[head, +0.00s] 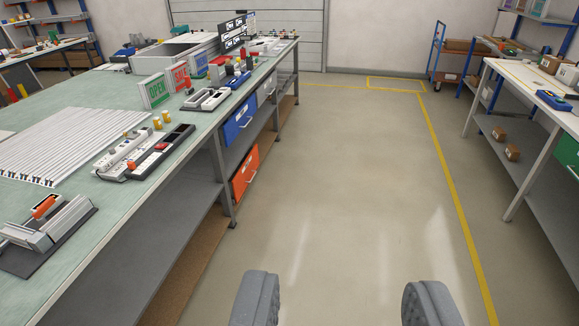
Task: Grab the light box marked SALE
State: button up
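The light box marked SALE (180,76) is a small upright panel with a red face. It stands on the long green-topped workbench (70,215) at the left, a good way ahead. A green-lettered OPEN light box (155,91) stands just left of it and nearer. A blue panel (200,64) stands just behind it to the right. My gripper (338,304) shows as two grey fingers at the bottom edge, wide apart with only floor between them. It is over the aisle, far from the SALE box.
Power strips (145,150), metal rails (65,148) and a clamp-like tool (45,235) lie on the near bench. The grey aisle floor (340,170) is clear. A right-hand bench (530,85) borders it beyond a yellow line. A blue cart (455,55) stands at the back.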

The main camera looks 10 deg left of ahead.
aim_at(175, 74)
jog(key=i, duration=2.55)
jog(key=u, duration=0.8)
jog(key=i, duration=1.4)
jog(key=u, duration=0.45)
